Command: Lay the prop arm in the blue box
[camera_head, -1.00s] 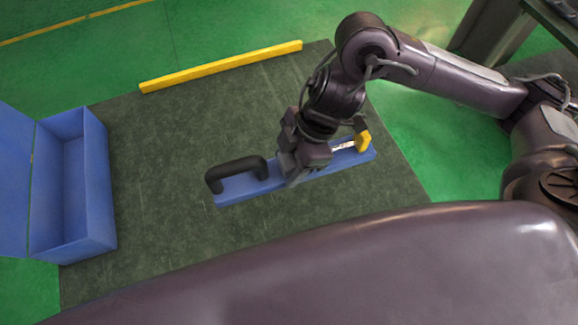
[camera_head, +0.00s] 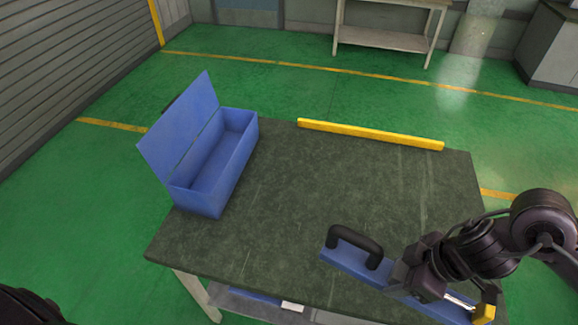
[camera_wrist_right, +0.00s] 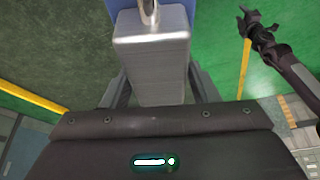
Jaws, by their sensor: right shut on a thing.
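A blue bar (camera_head: 345,262) with a black handle, a silver piece and a yellow end lies along the near right part of the dark table; I take it for the prop arm. My right gripper (camera_head: 398,280) is shut around its middle. In the right wrist view a grey metal block (camera_wrist_right: 152,55) sits between the right fingers (camera_wrist_right: 160,88), with blue behind it. I cannot tell whether the bar touches the table. The blue box (camera_head: 243,150) stands at the table's left, lid raised, with no object visible inside. My left gripper (camera_wrist_right: 262,30) shows small in the right wrist view; its opening is unclear.
A yellow strip (camera_head: 370,133) lies along the table's far edge. The dark table top (camera_head: 290,190) is clear between the box and the bar. The box's raised lid (camera_head: 182,125) leans out to the left. A workbench (camera_head: 390,45) stands far behind on the green floor.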

